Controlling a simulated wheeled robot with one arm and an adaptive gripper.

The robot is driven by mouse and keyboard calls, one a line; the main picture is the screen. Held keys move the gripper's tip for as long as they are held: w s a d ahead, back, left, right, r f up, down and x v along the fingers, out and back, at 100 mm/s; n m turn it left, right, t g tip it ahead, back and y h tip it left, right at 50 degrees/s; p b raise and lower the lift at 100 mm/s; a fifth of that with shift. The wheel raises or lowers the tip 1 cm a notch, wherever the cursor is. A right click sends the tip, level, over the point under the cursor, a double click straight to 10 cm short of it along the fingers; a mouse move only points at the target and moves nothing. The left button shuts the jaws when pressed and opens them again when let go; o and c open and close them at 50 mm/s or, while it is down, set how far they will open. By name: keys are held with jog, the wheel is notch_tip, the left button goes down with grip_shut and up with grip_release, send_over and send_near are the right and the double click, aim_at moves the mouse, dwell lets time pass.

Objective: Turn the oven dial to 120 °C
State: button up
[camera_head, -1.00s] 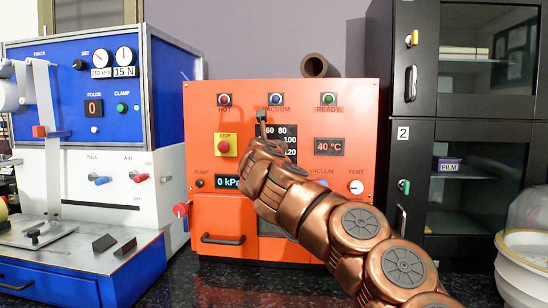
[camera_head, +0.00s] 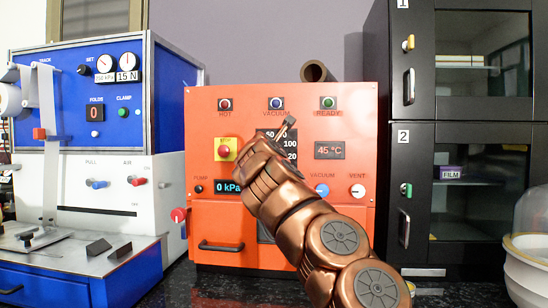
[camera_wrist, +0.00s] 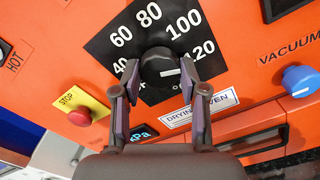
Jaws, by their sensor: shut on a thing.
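The black oven dial (camera_wrist: 158,62) sits on a black scale plate (camera_wrist: 108,45) marked 40, 60, 80, 100 and 120 in the wrist view. My gripper (camera_wrist: 160,82) is shut on the dial, with one finger on each side of it. A short white mark on the dial points roughly right, below the 120; its exact reading is hard to tell. In the head view, my copper arm hides the dial and part of the scale on the orange oven (camera_head: 215,115).
A yellow plate with a red stop button (camera_head: 224,150) is close left of my wrist; it also shows in the wrist view (camera_wrist: 80,117). A blue vacuum knob (camera_wrist: 298,80) is to the right. A blue machine (camera_head: 60,100) and a black cabinet (camera_head: 415,130) flank the oven.

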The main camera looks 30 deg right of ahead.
jog(key=shift+m, duration=0.3)
jog(key=o, duration=1.1)
jog(key=shift+o, duration=0.2)
jog(key=shift+s+a, duration=0.1)
jog(key=v, duration=1.1)
jog(key=shift+s+a, duration=0.25)
jog(key=shift+a, duration=0.05)
